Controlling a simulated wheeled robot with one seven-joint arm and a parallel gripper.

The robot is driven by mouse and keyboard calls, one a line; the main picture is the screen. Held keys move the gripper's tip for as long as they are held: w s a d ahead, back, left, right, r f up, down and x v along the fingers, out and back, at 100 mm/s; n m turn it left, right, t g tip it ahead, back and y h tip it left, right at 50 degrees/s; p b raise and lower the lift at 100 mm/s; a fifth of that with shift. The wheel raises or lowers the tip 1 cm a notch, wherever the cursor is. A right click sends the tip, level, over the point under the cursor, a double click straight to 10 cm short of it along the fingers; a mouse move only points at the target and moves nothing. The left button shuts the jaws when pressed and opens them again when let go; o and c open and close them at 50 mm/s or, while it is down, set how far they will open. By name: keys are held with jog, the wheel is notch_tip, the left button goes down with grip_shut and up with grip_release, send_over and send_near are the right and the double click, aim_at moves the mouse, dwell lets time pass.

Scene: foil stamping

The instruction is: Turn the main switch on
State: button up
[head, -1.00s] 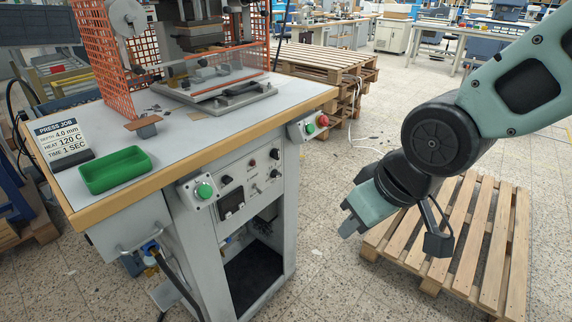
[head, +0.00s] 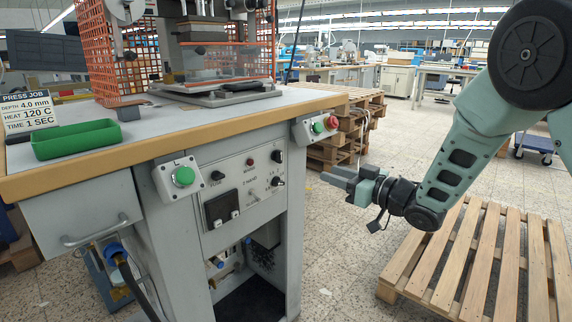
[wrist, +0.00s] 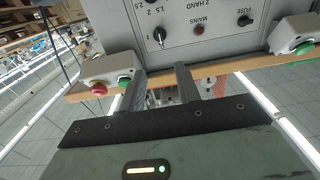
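The grey press control panel (head: 245,190) faces me below the tabletop. Its upper right black rotary knob (head: 277,156), beside the red MAINS lamp (head: 250,161), looks like the main switch. In the wrist view, which is upside down, this knob (wrist: 159,35) has a mark like "I" beside it; its exact setting is too small to tell. My gripper (head: 333,174) is right of the panel, apart from it, pointing left. In the wrist view my gripper (wrist: 160,78) has its two fingers apart with nothing between them, the knob beyond them.
A box with a green button and red stop button (head: 332,123) juts out at the table corner, close above my gripper. Another green-button box (head: 183,177) is left of the panel. A wooden pallet (head: 480,255) lies on the floor at right.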

aim_at(281, 156)
jog(key=b+x, duration=0.1)
jog(key=x, duration=1.5)
jog(key=shift+c, duration=0.3)
grip_shut()
